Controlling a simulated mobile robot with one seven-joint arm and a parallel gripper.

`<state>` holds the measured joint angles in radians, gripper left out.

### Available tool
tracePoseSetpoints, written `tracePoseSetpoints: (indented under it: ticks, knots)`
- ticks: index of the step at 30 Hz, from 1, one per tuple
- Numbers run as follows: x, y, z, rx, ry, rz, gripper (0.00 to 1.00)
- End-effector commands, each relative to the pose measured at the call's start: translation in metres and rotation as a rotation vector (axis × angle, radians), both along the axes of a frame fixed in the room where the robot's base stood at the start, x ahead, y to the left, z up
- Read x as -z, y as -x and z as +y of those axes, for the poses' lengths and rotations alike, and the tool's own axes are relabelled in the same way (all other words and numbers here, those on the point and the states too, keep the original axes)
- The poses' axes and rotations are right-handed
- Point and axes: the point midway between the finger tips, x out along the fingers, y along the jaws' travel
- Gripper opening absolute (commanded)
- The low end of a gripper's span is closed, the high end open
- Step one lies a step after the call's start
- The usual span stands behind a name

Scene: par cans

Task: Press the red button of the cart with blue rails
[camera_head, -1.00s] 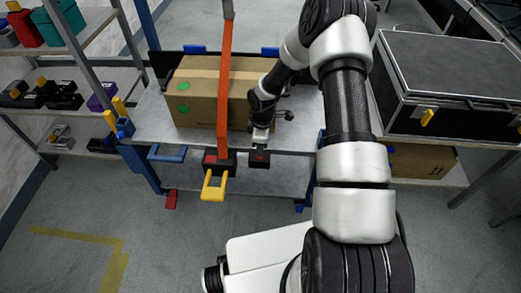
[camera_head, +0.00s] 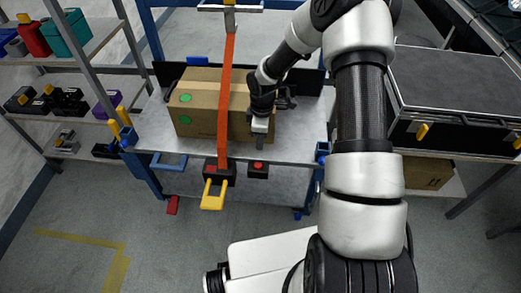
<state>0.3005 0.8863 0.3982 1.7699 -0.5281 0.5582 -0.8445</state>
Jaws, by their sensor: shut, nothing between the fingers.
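The cart (camera_head: 290,148) has a grey metal top with blue rails and corner parts. A small black box with a red button (camera_head: 258,166) sits at its front edge, right of a black strap buckle with a yellow handle (camera_head: 212,195). My gripper (camera_head: 259,143) is shut and empty. It points down in front of the cardboard box, over the cart top. Its tips appear just behind the red button, with a small gap in the picture; their height above the top is hard to tell.
A cardboard box (camera_head: 205,105) stands on the cart, with an orange strap (camera_head: 226,95) running down over it. A shelf with bins and tools (camera_head: 65,103) is at left. A black case (camera_head: 455,85) stands at right. Floor is open at the front left.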

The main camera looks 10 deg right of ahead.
Motion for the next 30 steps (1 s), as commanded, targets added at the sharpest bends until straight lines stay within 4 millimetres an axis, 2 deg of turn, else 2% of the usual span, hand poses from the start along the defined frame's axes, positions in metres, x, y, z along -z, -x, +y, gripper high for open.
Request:
tracePoseSetpoints:
  ticks: [1,6,24,27,29,30]
  knots:
    - [-0.01,0.0,0.0,0.0,-0.001,-0.001,0.0]
    - [-0.023,0.001,-0.001,0.0,0.0,0.0,0.0]
    - [-0.028,0.0,-0.001,0.001,0.001,-0.002,0.0]
    - [-0.044,0.0,-0.004,0.026,0.017,-0.013,0.0]
    - [-0.065,0.003,-0.007,0.058,0.036,-0.028,0.0]
    - [-0.082,0.005,-0.011,0.091,0.053,-0.041,0.0]
